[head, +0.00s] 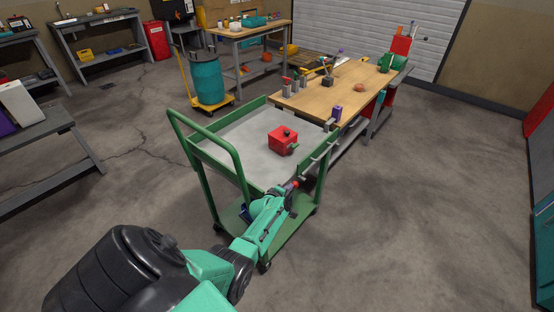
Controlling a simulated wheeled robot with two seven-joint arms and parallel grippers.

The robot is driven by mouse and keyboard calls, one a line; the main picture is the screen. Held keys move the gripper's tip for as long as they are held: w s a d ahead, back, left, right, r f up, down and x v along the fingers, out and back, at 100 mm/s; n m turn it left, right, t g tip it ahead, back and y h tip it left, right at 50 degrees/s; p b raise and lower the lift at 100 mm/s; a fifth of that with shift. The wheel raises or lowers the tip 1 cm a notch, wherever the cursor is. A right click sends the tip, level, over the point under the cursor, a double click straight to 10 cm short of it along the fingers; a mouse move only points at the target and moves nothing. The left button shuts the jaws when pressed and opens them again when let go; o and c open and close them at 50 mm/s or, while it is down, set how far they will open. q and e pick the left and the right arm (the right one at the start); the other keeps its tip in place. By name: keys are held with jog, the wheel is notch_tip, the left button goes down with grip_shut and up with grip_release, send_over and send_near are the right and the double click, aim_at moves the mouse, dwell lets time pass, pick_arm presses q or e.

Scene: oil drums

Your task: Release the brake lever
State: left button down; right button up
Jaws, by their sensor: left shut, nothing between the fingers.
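A green cart (207,186) with a push handle at its left and a grey top stands in the middle. A small red-tipped part (295,184), possibly the brake lever, shows at the cart's near side. My left gripper (289,191) is shut and empty, right by this red tip. I cannot tell whether they touch. The arm hides part of the cart's lower shelf and near side. My right gripper is not in view.
A wooden workbench (318,101) with tools adjoins the cart's far right. A teal drum (207,78) stands on a yellow trolley behind. The floor to the right is clear.

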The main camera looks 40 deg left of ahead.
pick_arm(q)
jog(key=shift+w+d+r, duration=0.15)
jog(key=shift+w, duration=0.55)
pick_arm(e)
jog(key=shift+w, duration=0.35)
pick_arm(q)
jog(key=shift+r, duration=0.1)
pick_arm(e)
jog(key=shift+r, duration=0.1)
